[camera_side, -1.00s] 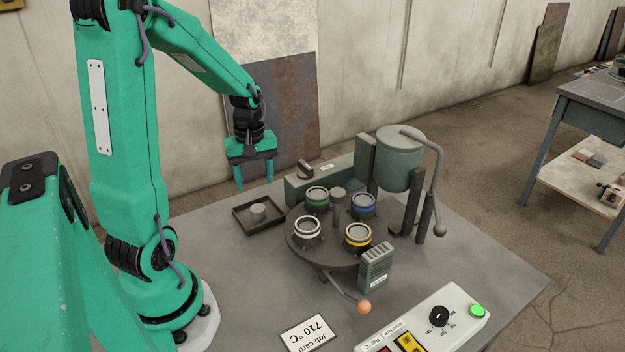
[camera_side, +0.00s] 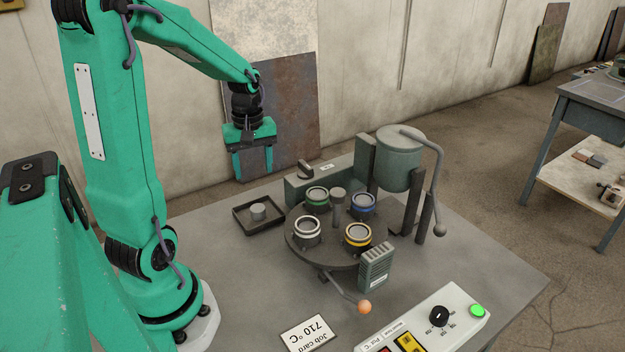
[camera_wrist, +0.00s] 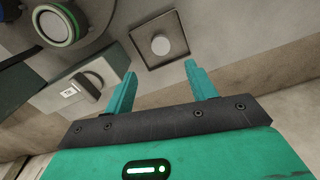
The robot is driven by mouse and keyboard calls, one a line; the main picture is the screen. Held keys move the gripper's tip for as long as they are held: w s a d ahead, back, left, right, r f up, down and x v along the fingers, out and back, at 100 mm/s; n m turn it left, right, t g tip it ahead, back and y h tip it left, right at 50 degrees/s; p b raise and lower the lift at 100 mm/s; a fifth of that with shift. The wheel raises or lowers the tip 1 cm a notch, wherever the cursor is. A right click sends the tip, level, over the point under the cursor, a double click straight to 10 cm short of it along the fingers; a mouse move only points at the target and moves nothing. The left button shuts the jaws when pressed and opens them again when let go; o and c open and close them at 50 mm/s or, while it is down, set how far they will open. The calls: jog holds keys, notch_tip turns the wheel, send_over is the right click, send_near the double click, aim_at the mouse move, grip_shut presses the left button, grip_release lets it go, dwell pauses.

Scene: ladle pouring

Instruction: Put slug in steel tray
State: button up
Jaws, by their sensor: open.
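The slug (camera_side: 258,212) is a small pale grey cylinder standing in the steel tray (camera_side: 240,227), a dark shallow square tray at the left of the rotary table. In the wrist view the slug (camera_wrist: 160,44) sits near the middle of the tray (camera_wrist: 150,22). My gripper (camera_side: 254,177) is open and empty, fingers pointing down, raised above the tray and clear of it. In the wrist view the two green fingers (camera_wrist: 160,82) are wide apart, with the tray beyond their tips.
A round turntable (camera_side: 293,242) holds several ringed cups: white (camera_side: 307,240), green (camera_side: 317,203), blue and yellow. A furnace pot (camera_side: 398,165) with a hanging lever stands behind it. A control box (camera_side: 440,325) and job card (camera_side: 308,333) lie in front.

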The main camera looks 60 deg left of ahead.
jog(key=s+d+r+m+t, duration=0.2)
jog(key=d+r+m, duration=0.3)
jog(key=d+m, duration=0.3)
jog(key=s+d+r+m+t, duration=0.3)
jog(key=d+r+m, duration=0.2)
jog(key=d, duration=0.6)
jog(key=m, duration=0.2)
jog(key=shift+r+m+t, duration=0.3)
jog(key=shift+r+m, duration=0.1)
